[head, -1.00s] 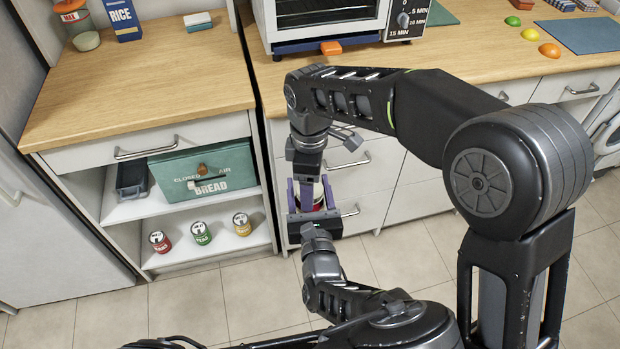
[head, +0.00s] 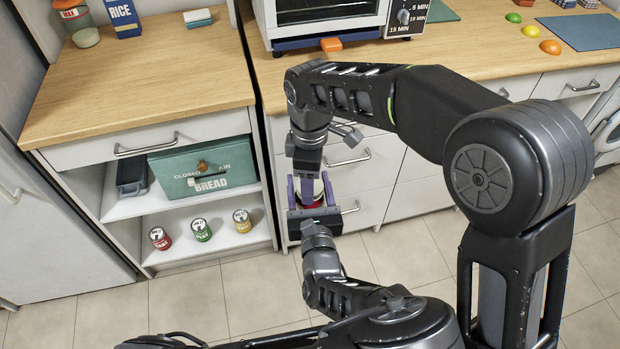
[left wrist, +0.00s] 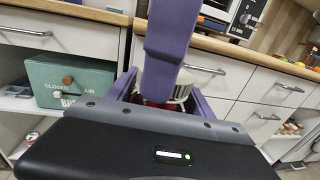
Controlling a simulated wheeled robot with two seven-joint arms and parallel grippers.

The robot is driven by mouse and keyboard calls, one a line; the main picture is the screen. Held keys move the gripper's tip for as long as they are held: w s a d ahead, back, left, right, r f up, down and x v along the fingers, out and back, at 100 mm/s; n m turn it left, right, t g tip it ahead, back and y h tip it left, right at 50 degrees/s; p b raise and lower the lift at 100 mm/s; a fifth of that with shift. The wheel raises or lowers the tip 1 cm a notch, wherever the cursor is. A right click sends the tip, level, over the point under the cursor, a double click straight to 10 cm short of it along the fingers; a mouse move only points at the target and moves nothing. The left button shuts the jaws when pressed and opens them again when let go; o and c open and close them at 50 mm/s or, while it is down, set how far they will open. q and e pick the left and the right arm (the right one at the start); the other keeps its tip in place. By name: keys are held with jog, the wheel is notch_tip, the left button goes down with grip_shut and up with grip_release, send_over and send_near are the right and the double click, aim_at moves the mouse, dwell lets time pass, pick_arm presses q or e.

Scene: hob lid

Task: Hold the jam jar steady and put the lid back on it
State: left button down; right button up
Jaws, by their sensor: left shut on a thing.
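The jam jar (head: 312,196), mostly hidden, shows as a patch of red between the purple fingers of my left gripper (head: 311,187). My left gripper is shut on it and holds it in front of the drawers. In the left wrist view, red of the jar (left wrist: 158,103) shows low between the fingers, with a pale ribbed round part (left wrist: 182,89) above; I cannot tell whether this is the lid. My right gripper (left wrist: 165,75) comes down from above, one purple finger crossing in front of the jar. Its other finger is hidden, so its grip is unclear.
A wooden counter (head: 140,85) is at left, above an open shelf with a green bread box (head: 205,168) and several small cans (head: 202,230). A toaster oven (head: 335,18) stands on the counter behind. Drawers (head: 365,180) are close behind my grippers. The floor in front is clear.

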jog(key=shift+o, duration=1.4)
jog(key=shift+r, duration=2.3)
jog(key=shift+o, duration=0.5)
jog(key=o, duration=0.5)
jog(key=shift+r, duration=0.1)
notch_tip(320, 180, up, 7)
jog(key=shift+r, duration=0.15)
